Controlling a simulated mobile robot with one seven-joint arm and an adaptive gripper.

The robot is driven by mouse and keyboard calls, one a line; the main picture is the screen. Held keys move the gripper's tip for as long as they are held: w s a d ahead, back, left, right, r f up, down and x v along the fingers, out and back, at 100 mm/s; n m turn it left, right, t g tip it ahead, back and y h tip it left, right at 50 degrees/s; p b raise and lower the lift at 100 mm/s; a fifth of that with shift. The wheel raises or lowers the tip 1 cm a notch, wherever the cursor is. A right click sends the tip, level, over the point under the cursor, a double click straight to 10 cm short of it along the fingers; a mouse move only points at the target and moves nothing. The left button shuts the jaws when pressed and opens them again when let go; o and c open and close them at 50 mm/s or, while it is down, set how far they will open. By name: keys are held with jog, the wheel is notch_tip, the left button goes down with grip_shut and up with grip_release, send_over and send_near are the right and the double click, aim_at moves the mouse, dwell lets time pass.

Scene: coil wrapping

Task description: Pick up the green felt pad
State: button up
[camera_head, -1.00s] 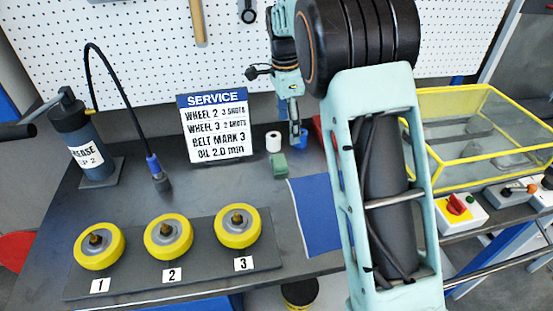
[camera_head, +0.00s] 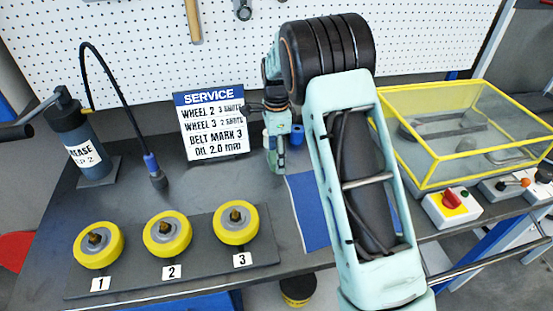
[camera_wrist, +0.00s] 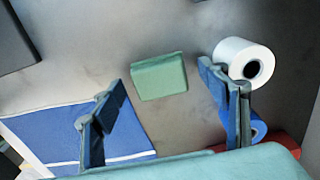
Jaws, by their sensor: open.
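The green felt pad (camera_wrist: 158,78) is a small block lying on the dark bench top. In the wrist view it sits between the two blue fingers of my gripper (camera_wrist: 163,84), with a gap on each side. My gripper is open and empty. In the head view my gripper (camera_head: 278,162) hangs over the bench in front of the pegboard and largely hides the pad. I cannot tell the exact height of the fingers above the pad.
A white roll (camera_wrist: 243,64) stands close by the right finger, with a blue roll (camera_wrist: 257,127) and a red item (camera_wrist: 274,146) near it. A blue cloth (camera_head: 309,215) lies nearby. The service sign (camera_head: 212,125) stands left of my gripper, and a yellow-framed clear box (camera_head: 470,133) stands right.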

jog(key=shift+f, duration=0.15)
jog(key=c, duration=1.3)
